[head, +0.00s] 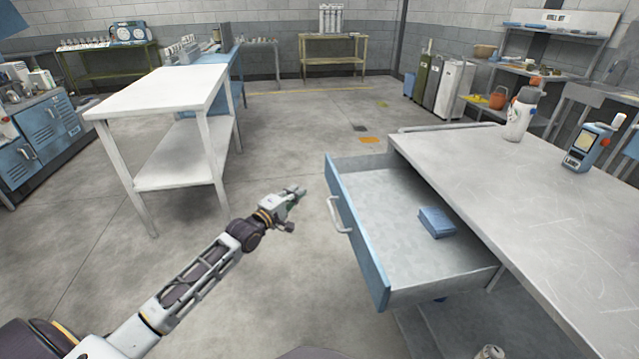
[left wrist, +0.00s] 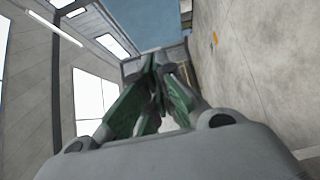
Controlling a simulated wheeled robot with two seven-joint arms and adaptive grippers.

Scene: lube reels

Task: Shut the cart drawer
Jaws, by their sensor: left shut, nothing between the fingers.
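The cart drawer (head: 390,200) stands pulled out from the left side of the grey cart (head: 520,180). Its blue front (head: 358,232) carries a white handle (head: 338,214) facing left. A blue box (head: 436,222) lies inside the drawer. My left gripper (head: 298,195) is to the left of the drawer front, apart from the handle, with its fingers shut and empty. In the left wrist view the green-sided fingers (left wrist: 160,75) meet, and the drawer is not recognisable there. My right gripper is not in view.
A white bottle (head: 519,115) and a blue handheld device (head: 590,143) stand on the cart top. A white table (head: 165,95) stands to the left, with open floor between it and the drawer. A can (head: 490,352) shows low at the bottom edge.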

